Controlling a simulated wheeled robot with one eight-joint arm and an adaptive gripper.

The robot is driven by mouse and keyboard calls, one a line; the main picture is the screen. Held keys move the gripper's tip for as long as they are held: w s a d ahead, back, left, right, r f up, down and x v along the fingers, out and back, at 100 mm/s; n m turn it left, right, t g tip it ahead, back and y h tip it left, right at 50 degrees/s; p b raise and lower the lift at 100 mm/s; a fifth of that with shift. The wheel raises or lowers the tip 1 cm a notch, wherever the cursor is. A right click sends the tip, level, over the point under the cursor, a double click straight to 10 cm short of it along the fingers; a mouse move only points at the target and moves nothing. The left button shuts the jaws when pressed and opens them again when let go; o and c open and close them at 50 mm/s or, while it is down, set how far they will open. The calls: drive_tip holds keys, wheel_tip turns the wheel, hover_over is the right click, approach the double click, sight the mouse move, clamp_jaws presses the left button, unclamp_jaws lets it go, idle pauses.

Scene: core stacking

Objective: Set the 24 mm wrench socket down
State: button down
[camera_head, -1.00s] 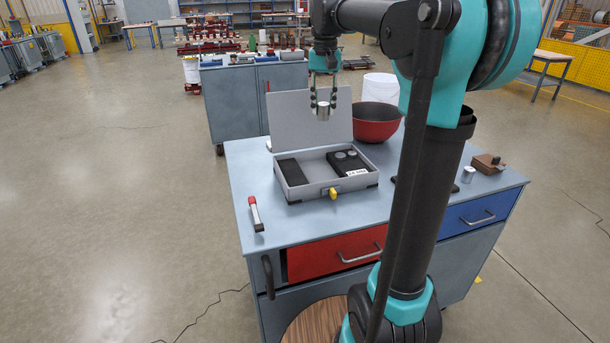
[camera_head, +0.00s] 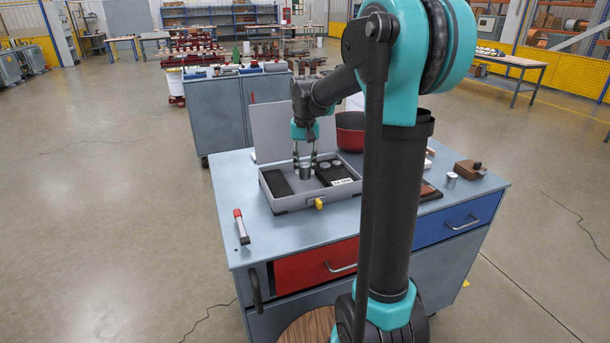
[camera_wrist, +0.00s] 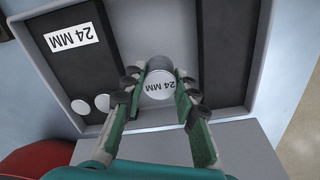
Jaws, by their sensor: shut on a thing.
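The 24 mm wrench socket (camera_wrist: 158,86) is a silver cylinder with "24 MM" on its top face. My gripper (camera_head: 305,167) is shut on it, with a finger on each side, and it also shows in the wrist view (camera_wrist: 160,92). The socket (camera_head: 306,174) is at the open grey case (camera_head: 282,206), between two black inserts. The right insert (camera_wrist: 70,47) bears a "24 MM" label and has two round silver pieces in it. The left insert in the head view (camera_head: 278,182) is plain black. Whether the socket touches the case floor I cannot tell.
A red-and-grey tool (camera_head: 241,226) lies at the left table edge. A silver cylinder (camera_head: 451,180) and a brown block (camera_head: 470,169) stand at the right. The case lid (camera_head: 278,128) stands open at the back.

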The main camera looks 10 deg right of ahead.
sight(305, 174)
drive_tip(key=shift+f, duration=1.6)
drive_tip(key=shift+f, duration=0.15)
drive_tip(key=c, duration=1.2)
unclamp_jaws()
wheel_tip(305, 174, up, 12)
drive_tip(key=shift+r, duration=0.15)
